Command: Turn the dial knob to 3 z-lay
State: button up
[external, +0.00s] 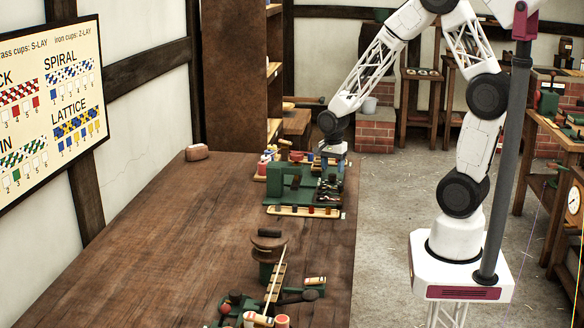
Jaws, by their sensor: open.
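A green machine (290,183) stands on the long wooden bench (180,240), near its right edge. It has dark metal parts on its right side and a pale strip with several coloured pieces along its front. I cannot make out the dial knob or its markings at this size. My gripper (334,154) points down at the far right end of the green machine, above the bench's right edge. It is open. Its fingertips are small and partly hidden by the machine's parts, and I cannot tell whether they touch anything.
Several coloured spools (265,164) stand left of the machine. A wooden winding device (268,244) and a green-based tool (232,303) are nearer on the bench. A chart (50,105) hangs on the left wall. The bench's left part is clear.

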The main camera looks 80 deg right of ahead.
aim_at(332, 175)
jog(key=shift+r, duration=2.3)
jog(key=shift+a+r, duration=0.15)
jog(key=s+a+r+n+t, duration=0.1)
jog(key=s+a+r+n, duration=0.7)
jog(key=a+r+n, duration=0.2)
jog(key=s+a+r+n+t, duration=0.1)
jog(key=s+a+r+n, duration=0.7)
jog(key=a+r+n, duration=0.2)
jog(key=a+n, duration=0.2)
jog(key=a, duration=0.2)
jog(key=shift+r+t, duration=0.25)
jog(key=shift+t, duration=0.15)
